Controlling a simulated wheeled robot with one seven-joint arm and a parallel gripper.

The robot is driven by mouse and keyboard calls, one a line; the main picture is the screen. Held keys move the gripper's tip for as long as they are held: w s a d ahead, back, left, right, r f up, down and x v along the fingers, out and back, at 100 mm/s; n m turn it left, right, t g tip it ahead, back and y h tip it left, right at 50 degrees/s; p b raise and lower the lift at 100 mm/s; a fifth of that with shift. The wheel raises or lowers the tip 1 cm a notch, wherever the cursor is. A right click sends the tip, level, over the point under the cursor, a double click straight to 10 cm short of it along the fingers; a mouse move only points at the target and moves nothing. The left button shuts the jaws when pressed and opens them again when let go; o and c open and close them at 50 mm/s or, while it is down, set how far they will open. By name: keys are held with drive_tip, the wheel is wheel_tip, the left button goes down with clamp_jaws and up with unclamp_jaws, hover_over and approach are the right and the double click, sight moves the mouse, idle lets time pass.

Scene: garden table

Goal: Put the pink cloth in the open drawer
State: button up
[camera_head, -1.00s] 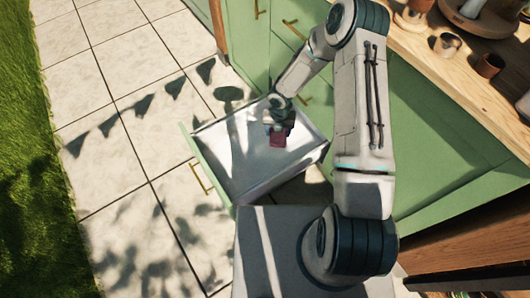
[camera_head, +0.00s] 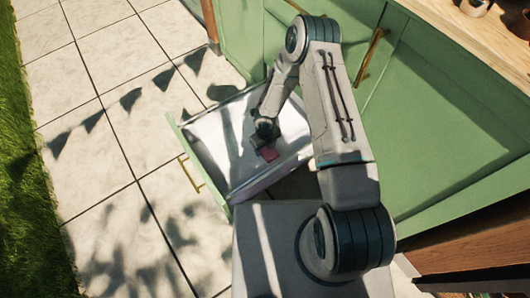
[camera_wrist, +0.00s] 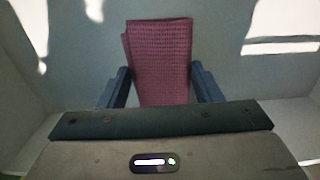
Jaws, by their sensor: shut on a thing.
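The pink cloth (camera_head: 269,154) is a small folded piece with a waffle texture. It fills the middle of the wrist view (camera_wrist: 160,58), between the two dark fingers. My gripper (camera_head: 266,138) is shut on it; the fingers also show in the wrist view (camera_wrist: 160,88). The open drawer (camera_head: 224,190) is pulled out from the green cabinet, with a pale grey inside. My gripper and the cloth are over the drawer's inside, within its walls. I cannot tell whether the cloth touches the drawer floor.
The green cabinet (camera_head: 440,130) stands behind and to the right, with a wooden top (camera_head: 480,35) holding pots at the upper right. A brass handle (camera_head: 190,174) is on the drawer front. Paving (camera_head: 95,130) lies clear to the left.

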sight(265, 152)
wheel_tip(265, 152, down, 4)
drive_tip(key=shift+f+b, duration=0.1)
drive_tip(key=shift+b, duration=0.75)
drive_tip(key=shift+f, duration=0.1)
drive_tip(key=o, duration=1)
